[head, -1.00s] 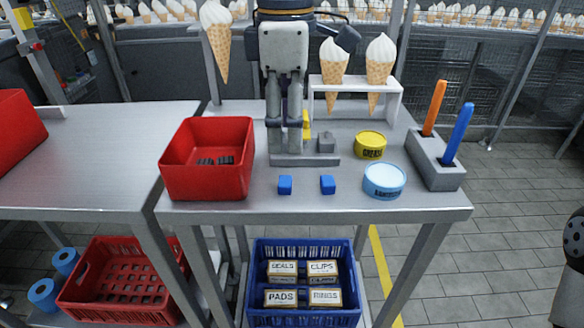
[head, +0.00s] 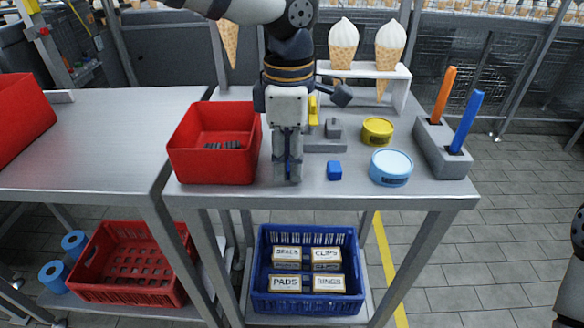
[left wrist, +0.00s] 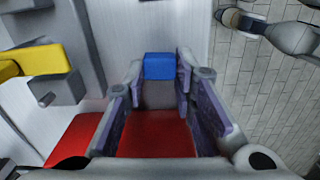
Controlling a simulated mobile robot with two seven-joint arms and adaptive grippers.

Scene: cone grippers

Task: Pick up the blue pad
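In the left wrist view a blue pad (left wrist: 160,66) appears between the two fingertips, with the fingers still apart. My right gripper is not in view.
A red bin (head: 190,164) stands close left of my gripper. Behind is a grey fixture (head: 325,146) with a yellow part. A yellow tin (head: 377,130), a light blue tin (head: 391,168) and a grey holder (head: 440,155) with orange and blue sticks stand right.

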